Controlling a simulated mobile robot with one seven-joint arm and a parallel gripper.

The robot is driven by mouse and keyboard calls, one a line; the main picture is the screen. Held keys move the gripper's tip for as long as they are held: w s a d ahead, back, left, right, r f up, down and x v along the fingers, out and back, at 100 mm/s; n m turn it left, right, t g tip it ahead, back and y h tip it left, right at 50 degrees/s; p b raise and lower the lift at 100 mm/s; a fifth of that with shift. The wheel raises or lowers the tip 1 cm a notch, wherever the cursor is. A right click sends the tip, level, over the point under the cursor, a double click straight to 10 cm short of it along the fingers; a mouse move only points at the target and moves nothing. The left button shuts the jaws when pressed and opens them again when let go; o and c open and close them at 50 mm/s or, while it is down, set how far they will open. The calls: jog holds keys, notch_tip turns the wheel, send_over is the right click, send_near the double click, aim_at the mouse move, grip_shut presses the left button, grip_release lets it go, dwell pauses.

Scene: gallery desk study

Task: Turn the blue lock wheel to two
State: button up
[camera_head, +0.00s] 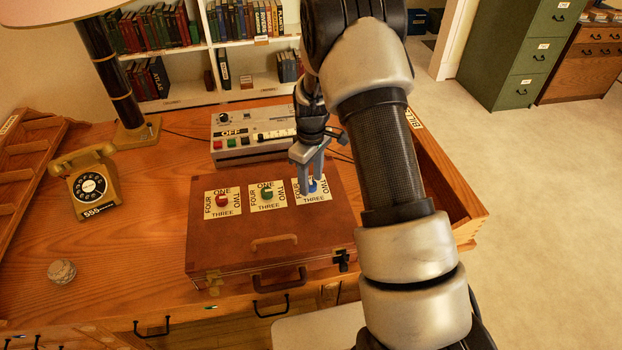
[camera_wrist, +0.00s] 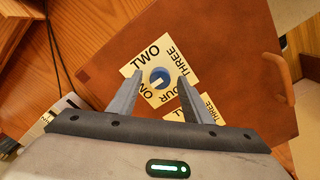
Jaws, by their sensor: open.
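The blue lock wheel (camera_head: 313,186) sits on a cream plate on the lid of a brown case (camera_head: 230,248), at the right of a row of three. The wheel also shows in the wrist view (camera_wrist: 160,77), with TWO, THREE, FOUR and ONE printed around it. My gripper (camera_head: 316,184) is over the blue wheel, fingers pointing down. In the wrist view its fingers (camera_wrist: 158,85) are open, one on each side of the wheel, with visible gaps. Which word the wheel points to is too small to tell.
The red wheel (camera_head: 222,200) and green wheel (camera_head: 267,193) sit to the left on the same lid. A grey recorder-like device (camera_head: 250,132) stands behind the case. A telephone (camera_head: 87,184) and a lamp (camera_head: 125,90) stand left. A wooden tray (camera_head: 440,170) is at right.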

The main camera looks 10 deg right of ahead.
jog(key=shift+f, duration=0.25)
jog(key=c, duration=1.1)
jog(key=shift+o, duration=0.2)
jog(key=shift+m, duration=0.3)
